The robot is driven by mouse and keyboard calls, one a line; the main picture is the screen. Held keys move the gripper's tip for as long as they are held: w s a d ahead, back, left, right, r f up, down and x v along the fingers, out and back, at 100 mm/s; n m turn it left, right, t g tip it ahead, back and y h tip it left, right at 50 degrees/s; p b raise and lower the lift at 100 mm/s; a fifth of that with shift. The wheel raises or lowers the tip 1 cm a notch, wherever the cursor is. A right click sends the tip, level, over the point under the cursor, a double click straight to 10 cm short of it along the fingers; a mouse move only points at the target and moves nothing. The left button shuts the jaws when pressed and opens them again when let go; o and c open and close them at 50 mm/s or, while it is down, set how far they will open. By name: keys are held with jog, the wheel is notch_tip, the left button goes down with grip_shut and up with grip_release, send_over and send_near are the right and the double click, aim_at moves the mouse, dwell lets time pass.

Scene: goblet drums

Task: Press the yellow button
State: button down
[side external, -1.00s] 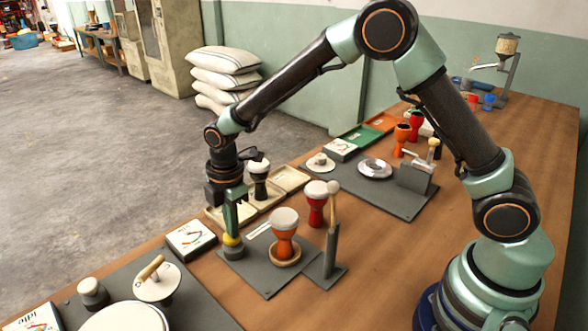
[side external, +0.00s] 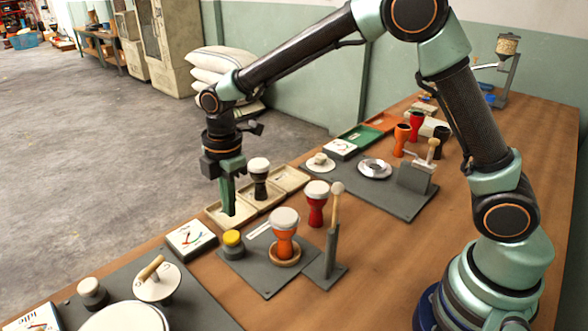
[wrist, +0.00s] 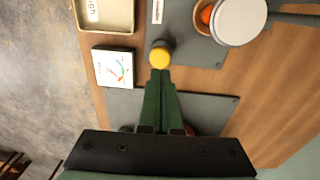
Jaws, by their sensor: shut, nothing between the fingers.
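The yellow button (side external: 232,238) is a yellow cap on a dark round base, at the left corner of a dark grey mat. It also shows in the wrist view (wrist: 160,56), just beyond my fingertips in the picture. My gripper (side external: 229,212) is shut and empty, with green fingers pointing down. In the side view it hangs above and behind the button, in front of a cream tray, apart from the button. In the wrist view the closed fingertips (wrist: 161,74) lie just below the button.
An orange goblet drum (side external: 284,236) stands in a wooden ring right of the button, near an upright mallet (side external: 333,215). A dial box (side external: 190,238) is to the left. Cream trays (side external: 217,216) lie behind, one with a black drum (side external: 259,180).

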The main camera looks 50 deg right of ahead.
notch_tip(320, 180, up, 6)
jog(key=shift+r, duration=0.1)
dwell(0.6)
jog(key=shift+s, duration=0.1)
jog(key=s+d+r+m+t, duration=0.2)
jog(key=s+d+r+m, duration=0.1)
jog(key=s+d+m, duration=0.4)
jog(key=s+d+r+m+t, duration=0.3)
jog(key=s+d+m, duration=0.5)
jog(key=m, duration=0.3)
jog(key=shift+s+r, duration=0.3)
jog(key=shift+s, duration=0.1)
